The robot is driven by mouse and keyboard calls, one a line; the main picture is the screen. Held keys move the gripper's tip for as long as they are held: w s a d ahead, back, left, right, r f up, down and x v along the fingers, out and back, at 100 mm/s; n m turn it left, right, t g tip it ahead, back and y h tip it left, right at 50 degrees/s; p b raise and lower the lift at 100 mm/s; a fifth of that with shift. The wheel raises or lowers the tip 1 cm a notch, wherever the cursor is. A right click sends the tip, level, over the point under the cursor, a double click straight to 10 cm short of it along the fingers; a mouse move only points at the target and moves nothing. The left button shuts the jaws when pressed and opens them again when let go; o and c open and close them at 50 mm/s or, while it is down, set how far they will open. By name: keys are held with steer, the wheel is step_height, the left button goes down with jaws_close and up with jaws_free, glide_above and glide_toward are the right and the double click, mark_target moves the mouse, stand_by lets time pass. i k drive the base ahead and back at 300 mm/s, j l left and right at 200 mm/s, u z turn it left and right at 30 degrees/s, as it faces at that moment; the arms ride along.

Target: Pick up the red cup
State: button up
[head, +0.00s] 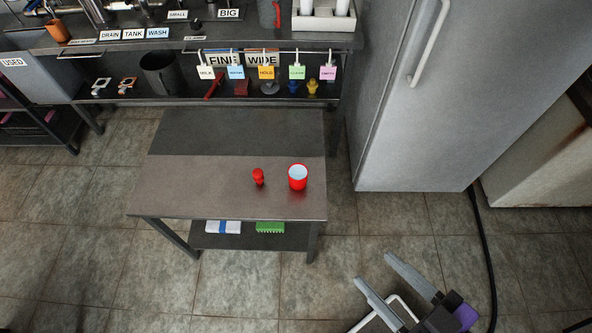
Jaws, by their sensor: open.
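A red cup (298,182) with a pale inside stands upright on the right part of a low metal table (200,185). A small red knobbed object (258,177) stands just left of the cup, apart from it. My gripper (375,274) is at the lower right, over the tiled floor, in front of and to the right of the table. Its two grey fingers are spread, with nothing between them. It is well apart from the cup.
A tall grey fridge (420,110) stands right of the table. Behind is a counter (250,40) with hanging coloured tags and a shelf. The table's lower shelf holds a blue-white item (223,227) and a green item (270,227). A black hose (484,250) runs along the floor. The tabletop's left is clear.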

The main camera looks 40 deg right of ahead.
mark_target(298, 173)
steer(key=i+j+z, duration=0.2)
steer(key=j, duration=0.45)
steer(key=j+z, duration=0.25)
steer(key=j, duration=0.45)
steer(key=i+j+z, duration=0.2)
steer(key=j, duration=0.5)
steer(key=k, duration=0.1)
